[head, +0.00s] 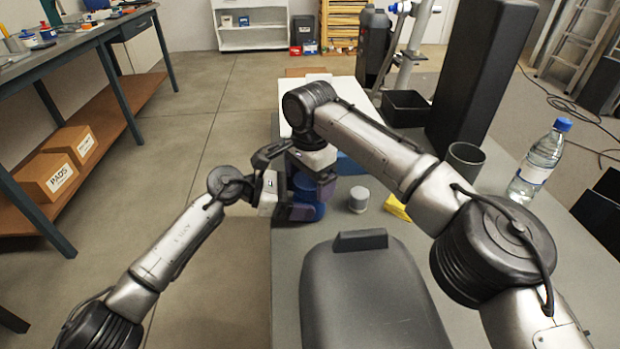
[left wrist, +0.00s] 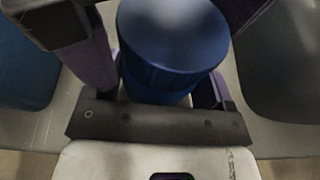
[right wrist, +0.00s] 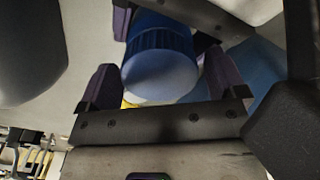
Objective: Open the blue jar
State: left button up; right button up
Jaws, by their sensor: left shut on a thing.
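The blue jar (head: 305,196) is near the table's left edge in the head view, mostly hidden by both grippers. In the left wrist view the jar (left wrist: 172,45) shows a round blue end and a ribbed side between the purple fingers. My left gripper (head: 292,200) is shut on the jar from the left. In the right wrist view the jar (right wrist: 160,75) shows a pale round end and a ribbed blue band. My right gripper (head: 318,182) comes from above. Its fingers stand apart on either side of the jar, with narrow gaps, so it looks open.
A grey cup-like piece (head: 359,199) and a yellow item (head: 397,206) lie right of the jar. A blue object (head: 349,164) is behind it. A water bottle (head: 540,160), dark cup (head: 465,160) and black bin (head: 405,108) stand on the grey table (head: 500,260).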

jog(key=shift+o, duration=0.4)
jog(key=shift+r, duration=2.2)
jog(key=shift+c, duration=0.3)
notch_tip(320, 180, up, 2)
jog(key=m, duration=0.3)
jog(key=shift+a+r, duration=0.1)
jog(key=m, duration=0.1)
jog(key=r+m, duration=0.1)
jog(key=m, duration=0.1)
jog(key=shift+f, duration=0.2)
jog(key=shift+m, duration=0.3)
jog(key=shift+f, duration=3.65)
jog(key=c, duration=0.9)
jog(key=n, duration=0.6)
jog(key=shift+n, duration=0.3)
jog(key=shift+c, duration=0.2)
